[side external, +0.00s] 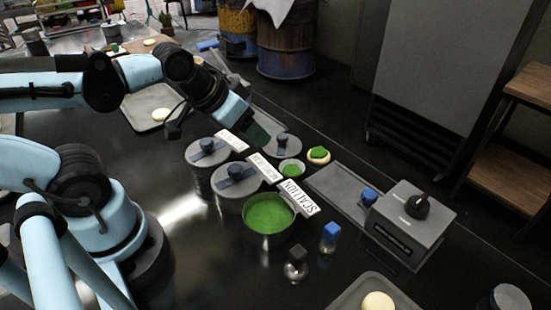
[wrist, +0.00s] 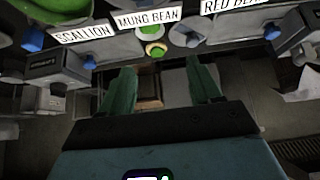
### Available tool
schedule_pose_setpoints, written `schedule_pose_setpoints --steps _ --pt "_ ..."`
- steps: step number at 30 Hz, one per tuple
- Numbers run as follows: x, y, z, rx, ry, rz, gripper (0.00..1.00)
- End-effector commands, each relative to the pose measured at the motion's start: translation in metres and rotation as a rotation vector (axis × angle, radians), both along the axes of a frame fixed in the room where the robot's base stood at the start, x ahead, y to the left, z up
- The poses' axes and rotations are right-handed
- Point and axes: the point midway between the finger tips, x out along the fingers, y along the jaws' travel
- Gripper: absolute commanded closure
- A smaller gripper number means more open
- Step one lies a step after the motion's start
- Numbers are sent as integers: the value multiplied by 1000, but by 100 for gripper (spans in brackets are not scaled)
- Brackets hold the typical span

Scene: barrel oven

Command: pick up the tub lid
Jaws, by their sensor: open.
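Two round grey tub lids with blue knobs sit on tubs in the side view, one at the back left (side external: 207,153) and one in the middle (side external: 232,184). A third grey lid (side external: 282,147) with a blue knob is further back, behind the name labels. I cannot tell which is the task's lid. My gripper (side external: 258,135) hangs above the back of the tubs, near the third lid, apart from the lids as far as I can tell. In the wrist view its green fingers (wrist: 163,68) are spread with nothing between them.
An open tub of green scallion (side external: 269,213) stands in front. White name labels (side external: 300,196) stick up between the tubs. A small green-filled bowl (side external: 291,169), a topped bun (side external: 318,155), bottles (side external: 329,237), a grey tray (side external: 330,183) and a knobbed grey machine (side external: 410,225) are to the right.

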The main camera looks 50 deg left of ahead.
Motion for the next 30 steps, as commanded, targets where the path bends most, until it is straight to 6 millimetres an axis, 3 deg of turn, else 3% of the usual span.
schedule_pose_setpoints --steps 8,18,30 --pt "14 5 12 19 62 -11 37" --pt "68 27 33 65 294 -72 37" --pt "129 59 18 68 550 -160 37"
